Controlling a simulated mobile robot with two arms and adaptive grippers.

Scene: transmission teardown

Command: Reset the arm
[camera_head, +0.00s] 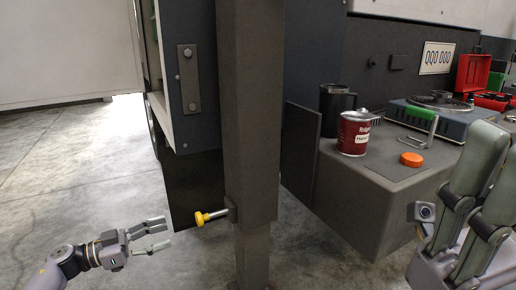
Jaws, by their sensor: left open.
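My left gripper (166,234) is at the lower left, low over the concrete floor. Its two fingers point right and are apart, with nothing between them. A yellow-tipped knob on a short silver rod (205,217) sticks out from the dark post just to the right of the fingers, with a gap between. My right gripper (497,150) is large and close at the right edge, pointing up. It is partly cut off by the frame, so how far its fingers are apart is unclear.
A dark upright post (250,120) stands in the middle. Floor (70,160) at left is clear.

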